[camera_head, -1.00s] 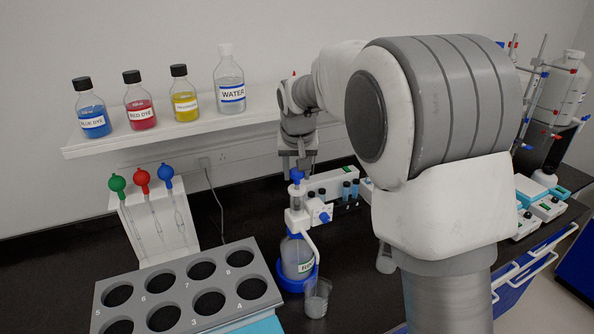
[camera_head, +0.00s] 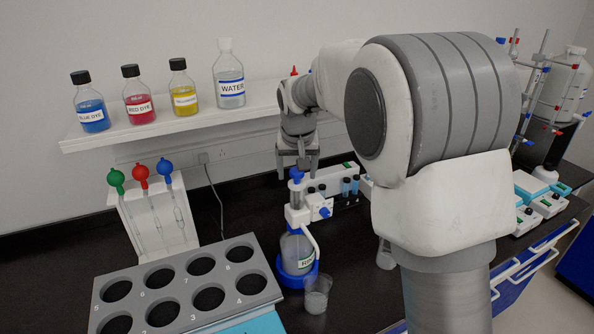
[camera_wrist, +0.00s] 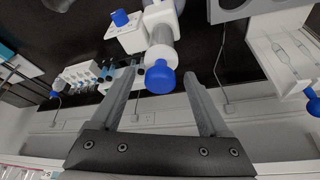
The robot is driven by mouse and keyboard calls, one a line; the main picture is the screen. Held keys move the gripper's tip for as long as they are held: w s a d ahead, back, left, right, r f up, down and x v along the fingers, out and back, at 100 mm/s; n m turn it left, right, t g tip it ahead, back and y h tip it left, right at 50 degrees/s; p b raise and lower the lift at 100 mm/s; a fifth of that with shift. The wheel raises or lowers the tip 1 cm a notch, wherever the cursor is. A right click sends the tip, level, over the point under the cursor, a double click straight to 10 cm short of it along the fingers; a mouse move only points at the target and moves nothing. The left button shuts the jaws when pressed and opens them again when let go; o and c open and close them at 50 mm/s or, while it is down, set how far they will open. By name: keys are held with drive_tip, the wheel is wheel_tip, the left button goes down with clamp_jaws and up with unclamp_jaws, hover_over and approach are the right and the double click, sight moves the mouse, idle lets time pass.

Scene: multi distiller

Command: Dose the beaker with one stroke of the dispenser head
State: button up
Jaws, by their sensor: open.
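The bottle-top dispenser (camera_head: 297,214) stands on the bench, with its blue plunger cap (camera_head: 296,173) on top and its bottle (camera_head: 297,255) in a blue ring base. Its spout bends down over the beaker (camera_head: 317,294), which stands in front of the bottle with some greyish contents. My gripper (camera_head: 298,166) points down just above the cap, its fingers spread. In the wrist view my gripper (camera_wrist: 170,95) is open and empty, and the blue cap (camera_wrist: 160,77) lies between the two fingers without visible contact.
A grey rack (camera_head: 180,290) with several round holes stands front left. A pipette stand (camera_head: 152,215) is behind it. The shelf (camera_head: 190,128) carries dye and water bottles. A small white device (camera_head: 335,185) with vials stands behind the dispenser.

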drive_tip(key=v, duration=1.7)
drive_tip(key=s+d+f, duration=0.1)
drive_tip(key=s+d, duration=0.3)
drive_tip(key=s, duration=0.3)
drive_tip(key=s+d+f, duration=0.1)
drive_tip(key=s+d, duration=0.3)
drive_tip(key=s, duration=0.4)
drive_tip(key=s+d+f+t, duration=0.1)
drive_tip(key=s+d+f, duration=0.3)
drive_tip(key=s+f, duration=0.5)
drive_tip(key=s, duration=0.3)
drive_tip(key=shift+s, duration=0.4)
